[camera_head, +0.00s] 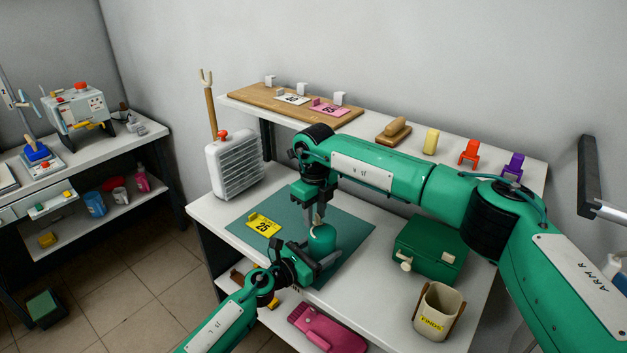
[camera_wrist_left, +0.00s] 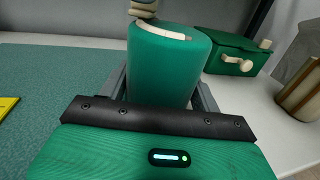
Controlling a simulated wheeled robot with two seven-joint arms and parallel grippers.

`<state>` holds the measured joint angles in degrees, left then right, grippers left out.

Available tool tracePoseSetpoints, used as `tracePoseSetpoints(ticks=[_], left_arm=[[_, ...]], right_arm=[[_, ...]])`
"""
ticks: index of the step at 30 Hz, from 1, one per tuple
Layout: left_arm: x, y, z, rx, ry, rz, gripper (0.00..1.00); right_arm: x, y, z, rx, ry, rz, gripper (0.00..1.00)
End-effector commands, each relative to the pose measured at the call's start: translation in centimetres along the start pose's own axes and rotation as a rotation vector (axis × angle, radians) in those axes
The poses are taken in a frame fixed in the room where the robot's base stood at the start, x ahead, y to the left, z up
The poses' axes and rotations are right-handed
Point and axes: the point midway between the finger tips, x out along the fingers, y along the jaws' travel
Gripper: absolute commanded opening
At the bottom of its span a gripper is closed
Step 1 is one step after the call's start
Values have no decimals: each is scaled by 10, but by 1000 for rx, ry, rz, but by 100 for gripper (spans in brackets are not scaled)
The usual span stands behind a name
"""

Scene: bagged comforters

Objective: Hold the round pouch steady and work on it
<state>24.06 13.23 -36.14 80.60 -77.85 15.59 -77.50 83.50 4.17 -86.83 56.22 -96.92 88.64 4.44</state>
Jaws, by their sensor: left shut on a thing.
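The round pouch (camera_head: 322,241) is a green, upright, rounded body on the green mat (camera_head: 352,222). In the left wrist view the pouch (camera_wrist_left: 165,65) shows a curved cream strip near its top and a cream, stacked piece above it. My left gripper (camera_head: 325,264) is shut on the pouch low down, with grey fingers on both sides of it in the left wrist view. My right gripper (camera_head: 317,218) points down at the top of the pouch. Its fingertips are small and partly merged with the pouch top, so I cannot tell its opening or contact.
A yellow card marked 25 (camera_head: 263,225) lies left on the mat. A white louvred box (camera_head: 234,165) stands behind it. A green case (camera_head: 428,250) and a cream bin (camera_head: 437,311) stand at the right.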

Motion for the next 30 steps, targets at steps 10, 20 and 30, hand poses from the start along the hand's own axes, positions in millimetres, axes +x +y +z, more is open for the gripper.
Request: tracePoseSetpoints(ticks=[10, 20, 30], left_arm=[[0, -1, -1, -1, 1, -1, 42], [0, 0, -1, -1, 1, -1, 42], [0, 0, -1, -1, 1, 0, 42]], right_arm=[[0, 11, -2, -372, -1, 2, 29], [1, 19, -7, -727, -1, 2, 29], [0, 25, -15, -1089, -1, 2, 29]])
